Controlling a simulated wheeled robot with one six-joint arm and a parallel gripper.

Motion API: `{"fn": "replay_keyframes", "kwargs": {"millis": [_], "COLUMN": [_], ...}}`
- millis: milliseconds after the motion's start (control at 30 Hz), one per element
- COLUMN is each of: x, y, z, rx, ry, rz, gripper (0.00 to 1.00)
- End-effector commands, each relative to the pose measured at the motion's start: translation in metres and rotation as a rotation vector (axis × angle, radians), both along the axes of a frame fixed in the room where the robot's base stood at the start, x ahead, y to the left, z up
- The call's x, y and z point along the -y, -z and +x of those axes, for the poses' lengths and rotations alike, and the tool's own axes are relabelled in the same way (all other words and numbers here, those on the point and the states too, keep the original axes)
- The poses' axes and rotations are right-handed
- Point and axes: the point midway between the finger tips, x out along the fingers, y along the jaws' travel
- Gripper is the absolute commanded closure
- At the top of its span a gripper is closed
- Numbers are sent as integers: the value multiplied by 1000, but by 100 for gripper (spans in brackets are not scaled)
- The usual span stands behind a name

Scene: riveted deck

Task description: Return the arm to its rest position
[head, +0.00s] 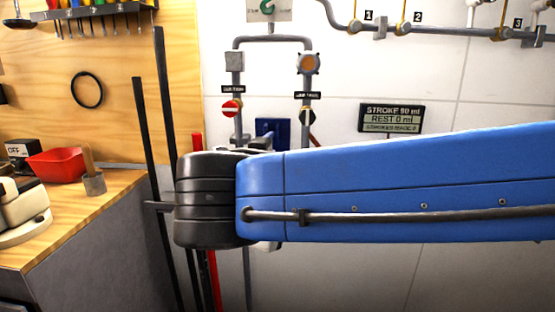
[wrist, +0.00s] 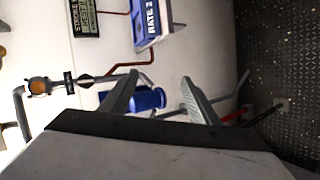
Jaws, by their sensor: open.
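My arm's blue link (head: 400,185) stretches across the head view from the right edge to a ribbed black joint (head: 207,200) left of the middle. In the head view my gripper is hidden behind the arm. In the wrist view my gripper (wrist: 160,77) shows two grey fingers spread apart, with nothing held between them. A blue cylinder (wrist: 148,99) shows beyond the fingers, apart from them as far as I can tell.
A wooden bench with a red bin (head: 56,164) stands at left. Pipes with a red valve (head: 231,108) run up the white wall behind my arm, beside a display sign (head: 392,118). Dark riveted floor (wrist: 283,60) lies at right in the wrist view.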

Motion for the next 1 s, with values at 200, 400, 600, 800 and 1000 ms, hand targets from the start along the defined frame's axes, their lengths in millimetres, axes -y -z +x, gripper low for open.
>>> {"fn": "replay_keyframes", "kwargs": {"millis": [200,400,600,800,1000], "x": [65,115,157,189,213], "y": [37,69,99,126,151], "z": [9,3,-10,-27,-47], "rx": [-127,-226,-306,-363,-393], "ry": [106,196,283,366,448], "rz": [72,161,268,394,534], "gripper": [45,45,45,45,45]}}
